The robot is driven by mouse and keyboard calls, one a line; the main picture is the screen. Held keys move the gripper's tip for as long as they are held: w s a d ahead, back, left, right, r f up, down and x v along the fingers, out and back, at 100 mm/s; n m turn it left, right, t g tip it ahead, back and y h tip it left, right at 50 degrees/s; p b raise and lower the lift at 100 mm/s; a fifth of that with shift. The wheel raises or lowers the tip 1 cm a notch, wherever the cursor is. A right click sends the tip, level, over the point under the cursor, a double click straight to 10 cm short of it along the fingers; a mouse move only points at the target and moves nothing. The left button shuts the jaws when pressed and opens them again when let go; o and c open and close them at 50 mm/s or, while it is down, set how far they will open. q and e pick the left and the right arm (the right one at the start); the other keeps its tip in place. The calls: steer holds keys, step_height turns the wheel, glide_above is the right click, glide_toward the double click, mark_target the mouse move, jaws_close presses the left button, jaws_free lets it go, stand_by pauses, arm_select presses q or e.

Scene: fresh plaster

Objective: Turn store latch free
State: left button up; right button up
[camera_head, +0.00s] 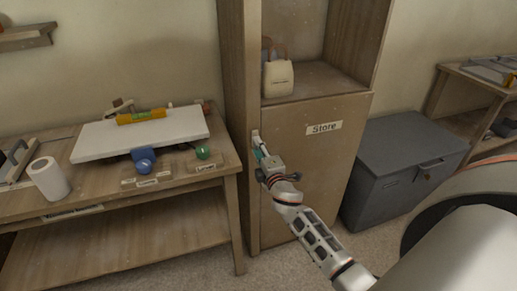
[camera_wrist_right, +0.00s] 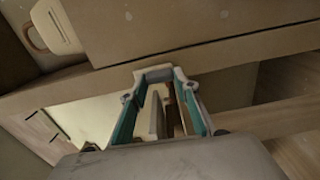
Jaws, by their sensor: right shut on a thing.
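The cupboard door with the "Store" label (camera_head: 322,128) is closed in the head view. The store latch (camera_head: 255,137) is at the door's left edge, mostly hidden by my right gripper (camera_head: 262,156). In the right wrist view, my right gripper (camera_wrist_right: 158,100) has its teal-sided fingers around the latch (camera_wrist_right: 157,115), a narrow pale upright piece. The gripper is shut on it. The latch's exact angle is hard to tell. My left gripper is not in view.
A cream bag (camera_head: 278,78) stands on the open shelf above the door. A wooden workbench (camera_head: 222,172) is to the left, with a white board (camera_head: 95,142), a paper roll (camera_head: 48,178) and blue and green knobs. A grey chest (camera_head: 400,150) stands to the right.

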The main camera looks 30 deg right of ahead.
steer(key=shift+n, duration=0.3)
steer(key=o, duration=1.1)
steer(key=shift+s+a, duration=0.1)
steer(key=shift+s, duration=0.05)
steer(key=v, duration=1.1)
steer(key=shift+s, duration=0.35)
steer(key=shift+a, duration=0.15)
